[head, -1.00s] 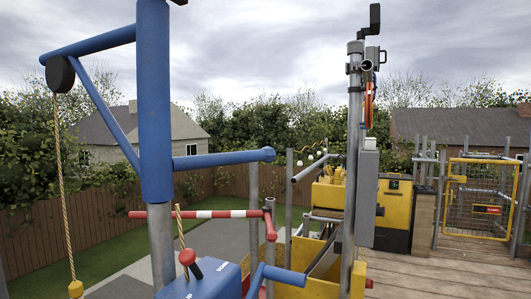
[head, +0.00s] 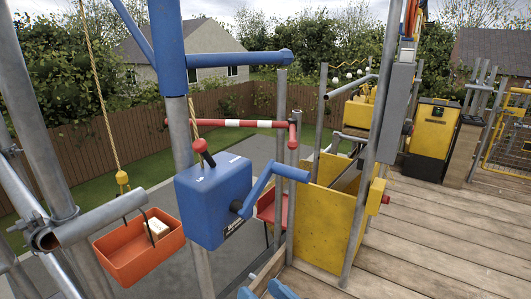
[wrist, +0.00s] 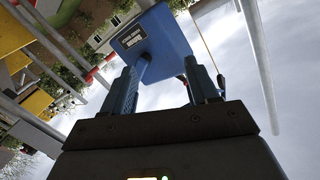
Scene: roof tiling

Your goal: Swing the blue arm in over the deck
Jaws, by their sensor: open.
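The blue arm sits on an upright post at the upper left. Its blue sleeve (head: 170,50) and a level blue bar (head: 235,59) pointing right show in the head view; its upper end is out of frame. A yellow rope (head: 97,85) hangs at the left, with an orange tray (head: 138,250) below it, outside the deck (head: 440,235). My gripper (head: 264,291) is open; its blue fingertips show at the bottom edge, well below the bar. In the wrist view my gripper (wrist: 161,85) is empty, with a blue winch box (wrist: 150,40) beyond the fingers.
The winch box (head: 213,203), with its blue crank (head: 265,185), stands on the post between my gripper and the bar. A red-and-white rail (head: 232,123) crosses behind it. A yellow chute (head: 325,225) and a grey post (head: 375,150) stand to the right. Deck boards at right are clear.

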